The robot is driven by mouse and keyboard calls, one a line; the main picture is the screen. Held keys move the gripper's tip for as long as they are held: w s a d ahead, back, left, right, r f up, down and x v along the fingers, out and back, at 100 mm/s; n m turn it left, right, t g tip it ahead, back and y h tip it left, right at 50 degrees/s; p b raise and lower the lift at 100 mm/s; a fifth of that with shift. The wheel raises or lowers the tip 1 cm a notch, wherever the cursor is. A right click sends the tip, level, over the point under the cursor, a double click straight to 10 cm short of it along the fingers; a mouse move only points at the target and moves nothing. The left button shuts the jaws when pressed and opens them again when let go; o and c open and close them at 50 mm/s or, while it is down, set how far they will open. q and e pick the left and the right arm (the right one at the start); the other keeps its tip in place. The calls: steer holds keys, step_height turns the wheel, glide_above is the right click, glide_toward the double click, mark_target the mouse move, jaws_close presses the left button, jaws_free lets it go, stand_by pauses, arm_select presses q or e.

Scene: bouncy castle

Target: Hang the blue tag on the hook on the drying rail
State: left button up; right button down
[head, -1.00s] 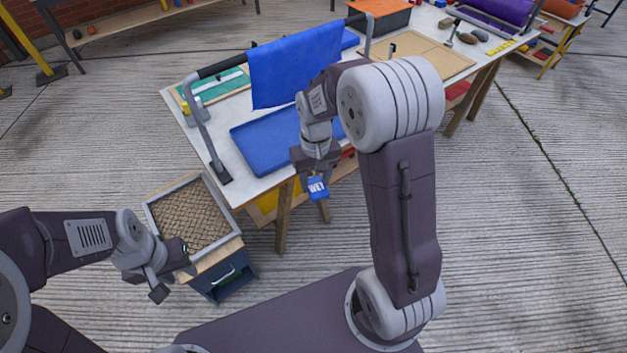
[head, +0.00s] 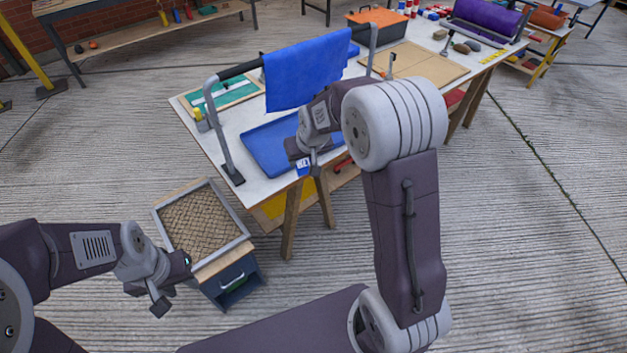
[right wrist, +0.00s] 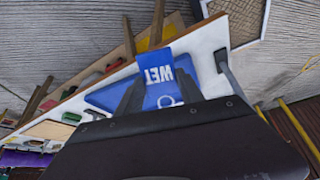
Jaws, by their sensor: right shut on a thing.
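The blue tag (head: 303,167), lettered WET, is in my right gripper (head: 308,163), near the table's front edge. The right wrist view shows the tag (right wrist: 158,75) between the two dark fingers (right wrist: 158,88), with a ring at its lower end. In the head view the gripper partly hides it. The drying rail (head: 238,70) is a dark bar on grey posts above the table, behind and above the right gripper. A blue cloth (head: 305,75) hangs over it. I cannot make out the hook. My left gripper (head: 176,284) is open and empty at lower left, beside a drawer unit.
The white table (head: 228,130) holds a blue tray (head: 265,148), a green framed screen (head: 232,92) and a tan board (head: 430,62). Concrete floor is open at right.

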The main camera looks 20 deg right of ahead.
steer(key=w+a+r+t+b, duration=0.2)
steer(key=w+a+b, duration=0.1)
steer(key=w, duration=0.2)
steer(key=s+a+n+t+y+b, duration=0.2)
steer(key=a+t+b, duration=0.5)
steer(key=a+b, duration=0.4)
steer(key=a+n+y, duration=0.1)
steer(key=y, duration=0.1)
steer(key=shift+a+r+y+b, duration=0.15)
steer(key=shift+r+y+b, duration=0.2)
steer(key=shift+r+y, duration=0.05)
steer(key=shift+w, duration=0.15)
steer(key=p+x, duration=0.1)
steer(key=x, duration=0.9)
steer(key=shift+r+p, duration=0.3)
steer(key=shift+p, duration=0.1)
